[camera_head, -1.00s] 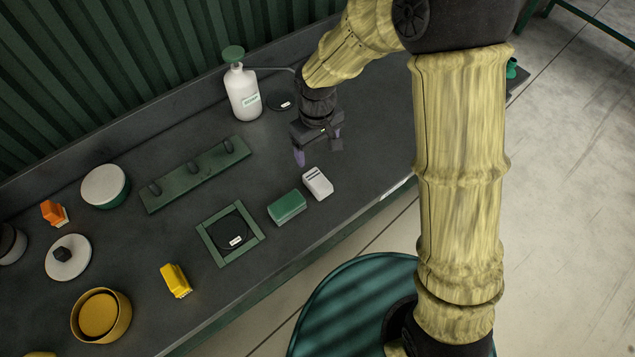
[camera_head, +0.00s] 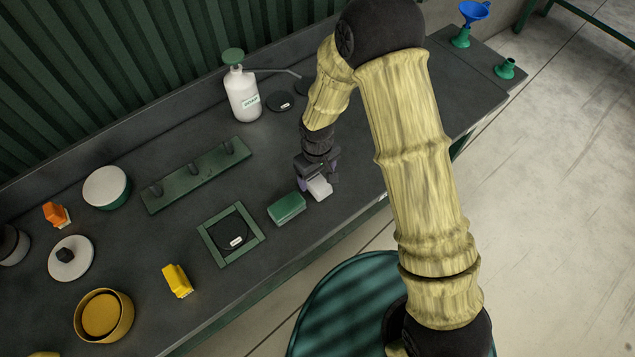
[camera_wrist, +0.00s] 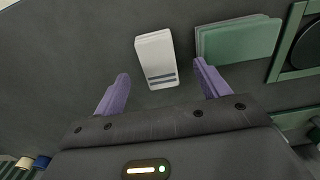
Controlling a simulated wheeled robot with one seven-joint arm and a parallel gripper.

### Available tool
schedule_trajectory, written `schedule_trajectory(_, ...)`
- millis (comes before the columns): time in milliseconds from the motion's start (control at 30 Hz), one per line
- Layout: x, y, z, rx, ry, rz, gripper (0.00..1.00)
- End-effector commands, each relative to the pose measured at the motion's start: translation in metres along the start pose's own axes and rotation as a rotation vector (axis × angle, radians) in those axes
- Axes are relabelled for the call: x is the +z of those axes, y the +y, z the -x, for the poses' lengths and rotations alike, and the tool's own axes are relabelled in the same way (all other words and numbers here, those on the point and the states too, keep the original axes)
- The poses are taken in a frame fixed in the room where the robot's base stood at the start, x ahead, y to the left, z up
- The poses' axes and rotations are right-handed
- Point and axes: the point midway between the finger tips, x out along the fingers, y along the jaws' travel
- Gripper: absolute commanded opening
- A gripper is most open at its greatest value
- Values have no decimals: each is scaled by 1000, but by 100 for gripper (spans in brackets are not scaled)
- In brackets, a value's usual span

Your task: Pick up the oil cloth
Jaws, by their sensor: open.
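A small white folded cloth (camera_head: 320,190) with dark stripes at one end lies on the dark bench; I take it as the oil cloth. In the wrist view the white cloth (camera_wrist: 155,58) lies just beyond and between my fingertips. My gripper (camera_head: 318,184) is open above it, and its fingers hide part of it in the head view. In the wrist view my gripper (camera_wrist: 161,72) shows two purple fingers, apart, with nothing held. A green folded block (camera_head: 287,208) lies just beside the white cloth; it also shows in the wrist view (camera_wrist: 238,40).
A green square frame (camera_head: 213,249) with a dark disc lies left of the green block. A green rack with hooks (camera_head: 197,176) and a white pump bottle (camera_head: 243,96) stand farther back. A yellow item (camera_head: 177,281) lies front left. The bench right of my gripper is clear.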

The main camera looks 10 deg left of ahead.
Motion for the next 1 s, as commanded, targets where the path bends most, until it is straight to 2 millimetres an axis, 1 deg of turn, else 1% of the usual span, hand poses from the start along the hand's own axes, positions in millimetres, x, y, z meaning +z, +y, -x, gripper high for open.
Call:
schedule_trajectory(167, 0, 0, -1, 0, -1, 0, 75)
schedule_trajectory(267, -1, 1, -7, -1, -2, 0, 75)
schedule_trajectory(633, -4, 4, -48, 0, -2, -1, 75)
schedule_trajectory(733, -4, 5, -52, 0, -1, -1, 75)
schedule_trajectory(1000, -5, 5, -52, 0, 0, 0, 75)
